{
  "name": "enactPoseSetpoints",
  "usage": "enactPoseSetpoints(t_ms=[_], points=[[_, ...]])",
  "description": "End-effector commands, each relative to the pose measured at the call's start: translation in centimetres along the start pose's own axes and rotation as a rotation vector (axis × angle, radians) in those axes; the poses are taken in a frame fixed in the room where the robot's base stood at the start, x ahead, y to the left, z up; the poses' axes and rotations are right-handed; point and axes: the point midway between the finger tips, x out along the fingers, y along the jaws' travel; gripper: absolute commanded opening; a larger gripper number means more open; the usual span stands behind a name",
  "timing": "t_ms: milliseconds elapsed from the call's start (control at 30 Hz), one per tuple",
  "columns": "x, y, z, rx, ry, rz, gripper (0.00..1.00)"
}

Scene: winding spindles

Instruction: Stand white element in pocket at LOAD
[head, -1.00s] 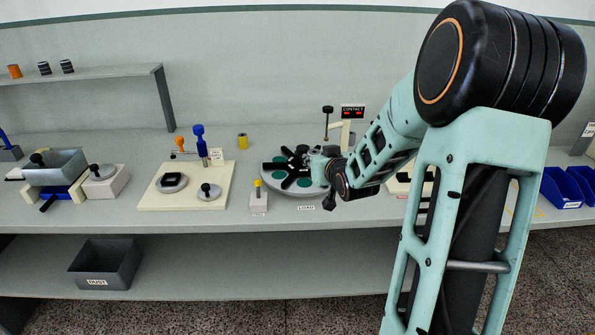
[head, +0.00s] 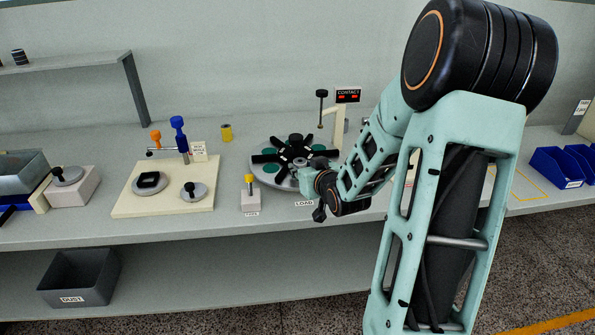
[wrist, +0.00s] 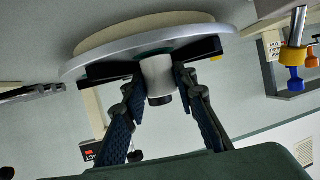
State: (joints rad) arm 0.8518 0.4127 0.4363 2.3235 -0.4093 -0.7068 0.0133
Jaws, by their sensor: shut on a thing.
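The white element (wrist: 158,72) is a short white cylinder with a dark end. In the wrist view, which is upside down, my gripper (wrist: 163,80) is shut on it, one blue padded finger on each side. Its far end meets the round turntable (wrist: 215,35) at a green patch between black arms. I cannot tell whether it is down in the pocket or just at its mouth. In the head view the turntable (head: 262,172) has green pockets and a black spider (head: 295,150). The LOAD label (head: 304,204) is at its front.
A small block with a yellow-topped pin (head: 250,195) stands left of the turntable. A CONTACT display (head: 347,96) and black-knobbed post (head: 321,110) stand behind it. A cream board (head: 135,205) with fixtures is further left. Blue bins (head: 555,168) are at right.

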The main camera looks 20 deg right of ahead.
Motion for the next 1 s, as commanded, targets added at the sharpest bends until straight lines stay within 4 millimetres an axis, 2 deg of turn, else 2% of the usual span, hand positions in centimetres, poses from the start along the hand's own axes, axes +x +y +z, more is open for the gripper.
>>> enactPoseSetpoints(t_ms=[33, 400, 433, 500, 1000], points=[[0.06, 0.10, 0.46, 0.000, 0.002, 0.001, 0.02], [0.16, 0.06, 0.70, -0.001, 0.002, 0.000, 0.02], [0.12, 0.07, 0.60, -0.001, 0.002, 0.000, 0.28], [0.09, 0.07, 0.54, -0.001, 0.002, 0.000, 0.33], [0.05, -0.05, -0.11, -0.001, 0.002, 0.000, 0.33]])
